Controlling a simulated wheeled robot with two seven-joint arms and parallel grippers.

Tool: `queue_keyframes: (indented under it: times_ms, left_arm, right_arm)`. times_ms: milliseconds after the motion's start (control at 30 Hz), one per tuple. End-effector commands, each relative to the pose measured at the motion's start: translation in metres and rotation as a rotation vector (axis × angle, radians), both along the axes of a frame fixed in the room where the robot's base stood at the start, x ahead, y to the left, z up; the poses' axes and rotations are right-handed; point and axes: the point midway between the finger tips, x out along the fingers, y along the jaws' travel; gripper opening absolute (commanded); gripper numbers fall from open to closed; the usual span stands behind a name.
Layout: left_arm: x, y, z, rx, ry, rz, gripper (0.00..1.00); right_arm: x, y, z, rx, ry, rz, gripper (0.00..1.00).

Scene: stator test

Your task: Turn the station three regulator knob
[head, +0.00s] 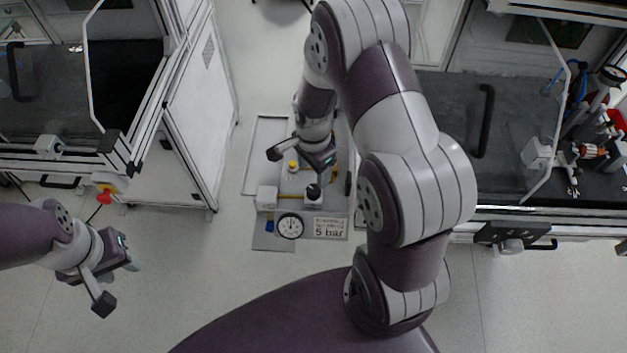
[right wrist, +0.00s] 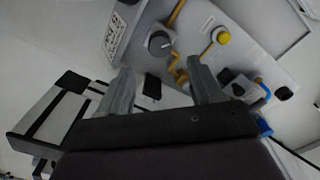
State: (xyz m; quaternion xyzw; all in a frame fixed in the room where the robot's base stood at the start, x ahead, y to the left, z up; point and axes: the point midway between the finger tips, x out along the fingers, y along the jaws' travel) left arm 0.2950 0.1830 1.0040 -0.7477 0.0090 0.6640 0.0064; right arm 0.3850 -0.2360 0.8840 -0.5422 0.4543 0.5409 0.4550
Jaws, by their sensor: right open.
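The regulator knob (head: 314,191) is a dark round knob on a pale block, above the white "5 bar" sign (head: 330,228) on the central floor-level panel. In the right wrist view the knob (right wrist: 160,43) shows beyond and between my fingertips, apart from them, with the sign (right wrist: 115,35) to its left. My right gripper (right wrist: 162,78) is open and empty. In the head view my right gripper (head: 322,164) hangs over the panel, just above the knob in the picture. My left gripper (head: 132,257) is far left over bare floor; its finger gap is unclear.
A gauge (head: 290,226) stands left of the sign. A yellow button (right wrist: 221,35) and a yellow pipe lie near the knob, with a black part (right wrist: 240,85) and blue tubing further right. Framed benches (head: 190,110) flank the panel. Open floor lies in front.

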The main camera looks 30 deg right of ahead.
Motion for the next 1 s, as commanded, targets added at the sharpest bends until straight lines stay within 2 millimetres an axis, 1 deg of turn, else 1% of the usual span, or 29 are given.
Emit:
queue_keyframes:
  times_ms: [33, 100, 200, 267, 367, 833, 867, 900, 933, 967, 1000]
  left_arm:
    - [0.0, 0.0, 0.0, 0.0, 0.0, 0.0, 0.39]
    - [0.0, 0.0, 0.0, 0.0, 0.0, 0.0, 0.39]
    - [0.0, 0.0, 0.0, 0.0, 0.0, 0.0, 0.39]
    - [0.0, 0.0, 0.0, 0.0, 0.0, 0.0, 0.39]
    - [0.0, 0.0, 0.0, 0.0, 0.0, 0.0, 0.39]
    - [0.0, 0.0, 0.0, 0.0, 0.0, 0.0, 0.39]
    - [0.0, 0.0, 0.0, 0.0, 0.0, 0.0, 0.39]
    - [0.0, 0.0, 0.0, 0.0, 0.0, 0.0, 0.39]
    - [0.0, 0.0, 0.0, 0.0, 0.0, 0.0, 0.39]
    - [0.0, 0.0, 0.0, 0.0, 0.0, 0.0, 0.39]
    - [0.0, 0.0, 0.0, 0.0, 0.0, 0.0, 0.39]
  right_arm:
    - [0.001, 0.0, 0.012, -0.001, -0.005, 0.0, 0.65]
    - [0.0, 0.0, 0.026, 0.0, -0.003, 0.0, 0.65]
    - [0.001, 0.0, 0.04, -0.001, -0.002, 0.0, 0.65]
    - [0.0, 0.0, 0.044, 0.0, -0.001, 0.0, 0.65]
    - [0.0, 0.0, 0.047, 0.0, 0.0, 0.0, 0.65]
    - [0.0, 0.0, 0.047, 0.0, 0.0, 0.019, 0.65]
    - [0.0, 0.0, 0.047, 0.0, -0.001, 0.051, 0.65]
    - [0.0, 0.0, 0.046, -0.001, -0.003, 0.127, 0.65]
    - [-0.004, 0.001, 0.044, 0.001, 0.005, 0.21, 0.65]
    - [-0.012, 0.002, 0.043, 0.004, 0.015, 0.312, 0.65]
    - [-0.022, 0.004, 0.047, 0.007, 0.019, 0.472, 0.65]
